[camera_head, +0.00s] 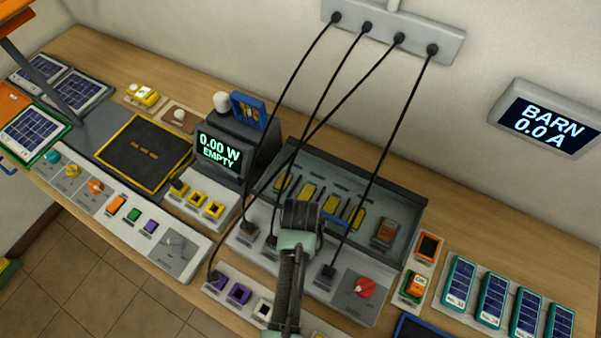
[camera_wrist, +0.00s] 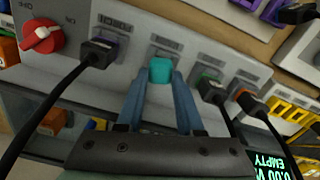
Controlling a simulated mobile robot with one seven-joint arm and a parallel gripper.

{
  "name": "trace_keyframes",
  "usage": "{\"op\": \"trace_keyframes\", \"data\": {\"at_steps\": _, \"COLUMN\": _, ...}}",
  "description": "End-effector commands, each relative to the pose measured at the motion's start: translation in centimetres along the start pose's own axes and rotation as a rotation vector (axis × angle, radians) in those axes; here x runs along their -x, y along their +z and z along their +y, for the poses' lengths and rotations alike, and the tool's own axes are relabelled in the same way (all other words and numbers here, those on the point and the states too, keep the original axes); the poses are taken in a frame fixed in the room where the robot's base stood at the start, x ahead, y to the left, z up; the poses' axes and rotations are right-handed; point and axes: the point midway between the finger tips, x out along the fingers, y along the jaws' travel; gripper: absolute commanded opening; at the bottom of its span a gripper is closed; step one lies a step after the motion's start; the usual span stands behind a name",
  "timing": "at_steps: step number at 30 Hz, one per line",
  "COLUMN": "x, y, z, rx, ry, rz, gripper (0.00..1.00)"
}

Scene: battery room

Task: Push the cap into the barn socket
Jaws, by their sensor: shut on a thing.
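My gripper (camera_wrist: 160,82) is shut on a small teal cap (camera_wrist: 160,69) in the wrist view, with one finger on each side of it. The cap is at a pale socket plate (camera_wrist: 164,45) on the sloping grey panel (camera_wrist: 135,35), between plugged-in black cables. The cap covers part of this plate, and I cannot tell whether it touches or has entered the socket. The label above is too blurred to read as barn. In the head view my own arm hides the fingers and cap. The wall display (camera_head: 545,118) reads BARN 0.0 A.
Black cables (camera_head: 375,150) hang from a wall strip (camera_head: 395,30) to the panel, close on both sides of my gripper. A red knob (camera_head: 365,287) is at the panel's right end. A dark open tray (camera_head: 400,205) lies behind. A meter (camera_head: 220,150) reads 0.00 W EMPTY.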

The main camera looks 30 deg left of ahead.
Motion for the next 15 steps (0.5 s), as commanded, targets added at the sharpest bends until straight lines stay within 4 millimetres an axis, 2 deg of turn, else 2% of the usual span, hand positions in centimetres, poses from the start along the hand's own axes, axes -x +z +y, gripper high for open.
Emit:
{"op": "trace_keyframes", "data": {"at_steps": 7, "x": -0.57, "y": -0.02, "z": 0.0, "rx": 0.0, "ry": 0.0, "rz": 0.0, "gripper": 0.0}}
{"op": "trace_keyframes", "data": {"at_steps": 8, "x": -0.56, "y": -0.02, "z": 0.0, "rx": 0.0, "ry": 0.0, "rz": 0.0, "gripper": 0.38}}
{"op": "trace_keyframes", "data": {"at_steps": 9, "x": -0.5, "y": -0.02, "z": 0.0, "rx": 0.0, "ry": 0.0, "rz": 0.0, "gripper": 0.45}}
{"op": "trace_keyframes", "data": {"at_steps": 10, "x": -0.49, "y": -0.02, "z": 0.0, "rx": 0.0, "ry": 0.0, "rz": 0.0, "gripper": 0.48}}
{"op": "trace_keyframes", "data": {"at_steps": 15, "x": -0.5, "y": -0.01, "z": 0.0, "rx": 0.0, "ry": 0.0, "rz": 0.0, "gripper": 0.48}}
